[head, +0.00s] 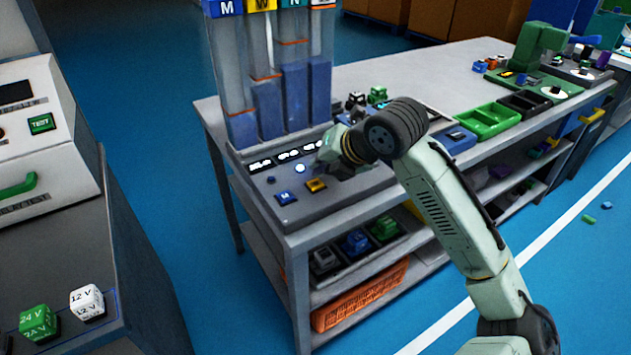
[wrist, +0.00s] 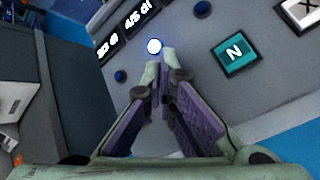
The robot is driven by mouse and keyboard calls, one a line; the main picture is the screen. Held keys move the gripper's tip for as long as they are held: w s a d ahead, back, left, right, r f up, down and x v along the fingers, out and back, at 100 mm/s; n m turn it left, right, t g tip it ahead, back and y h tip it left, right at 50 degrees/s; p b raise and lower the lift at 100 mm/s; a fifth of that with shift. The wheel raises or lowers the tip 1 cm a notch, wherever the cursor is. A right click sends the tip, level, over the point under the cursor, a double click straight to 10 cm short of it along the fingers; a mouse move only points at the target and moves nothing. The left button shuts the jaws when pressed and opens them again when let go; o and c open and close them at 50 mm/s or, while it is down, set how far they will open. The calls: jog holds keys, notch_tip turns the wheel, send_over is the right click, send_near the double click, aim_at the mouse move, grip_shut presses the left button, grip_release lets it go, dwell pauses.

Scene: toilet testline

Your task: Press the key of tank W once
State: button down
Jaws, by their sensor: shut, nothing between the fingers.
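Tank W is the clear column (head: 262,50) under the yellow W label; its blue liquid (head: 268,106) stands slightly below an orange mark. The yellow W key (head: 316,185) lies on the sloped grey panel below the tanks, right of the blue M key (head: 285,197). In the wrist view W is not visible, seemingly hidden behind my fingers. My gripper (head: 323,160) is shut and empty above the panel. In the wrist view its tips (wrist: 161,57) appear just below a lit white lamp (wrist: 154,46); contact cannot be told. The teal N key (wrist: 234,53) is right of them.
A white X key (wrist: 300,12) is beyond N. Blue round knobs (wrist: 120,76) and displays (wrist: 122,34) line the panel. Green (head: 488,120) and black trays stand farther along the bench. A grey-white machine (head: 40,140) is at left, with blue floor between.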

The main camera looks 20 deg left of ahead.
aim_at(319, 183)
jog(key=shift+r+p, duration=1.3)
jog(key=shift+r, duration=1)
jog(key=shift+f, duration=0.1)
